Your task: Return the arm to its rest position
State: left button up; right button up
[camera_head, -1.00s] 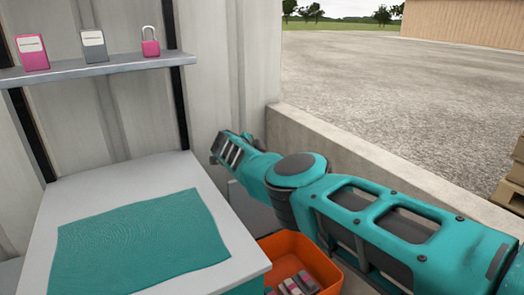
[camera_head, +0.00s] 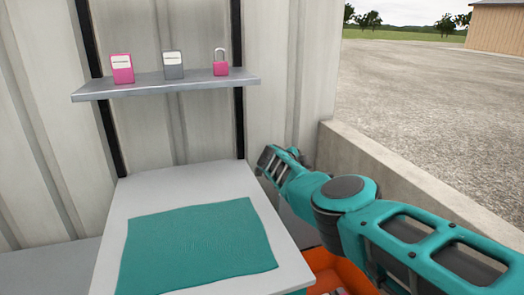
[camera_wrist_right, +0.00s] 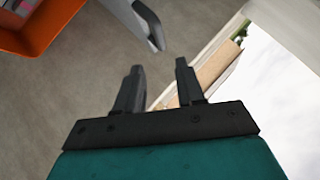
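My right arm, teal with dark joints, reaches in from the right in the head view. Its gripper (camera_head: 274,163) is in the air by the back right corner of the white table. In the right wrist view the two dark fingers (camera_wrist_right: 160,68) stand apart with nothing between them, so it is open and empty. My left gripper is in neither view.
The white table (camera_head: 108,258) bears a teal mat (camera_head: 198,245). Above it, a grey shelf (camera_head: 165,87) holds a pink box (camera_head: 122,69), a grey box (camera_head: 174,65) and a pink padlock (camera_head: 221,68). An orange tote (camera_head: 322,259) and low wall (camera_head: 385,160) are near my arm.

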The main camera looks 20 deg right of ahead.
jog(key=s+d+f+n+t+h, duration=0.2)
jog(key=s+d+f+n, duration=0.25)
jog(key=s+d, duration=0.4)
jog(key=s+d+f+n+t+h, duration=0.3)
jog(key=s+d+f, duration=0.2)
jog(key=d, duration=0.6)
jog(key=s+a+f+n+y, duration=0.3)
jog(key=s+a+n+y, duration=0.2)
jog(key=s+a, duration=0.4)
jog(key=s+a+f+n+y+p, duration=0.1)
jog(key=s+a+f+n+y, duration=0.2)
jog(key=s+a, duration=0.6)
jog(key=s+a+f+n+g+y, duration=0.1)
jog(key=s+a+f+n+y, duration=0.2)
jog(key=s+a+n+y, duration=0.4)
jog(key=s+a+y, duration=0.1)
jog(key=s+a, duration=0.1)
jog(key=a, duration=0.6)
jog(key=shift+s+a+f+n+p, duration=0.15)
jog(key=shift+f+n+p, duration=0.15)
jog(key=shift+f+n, duration=0.05)
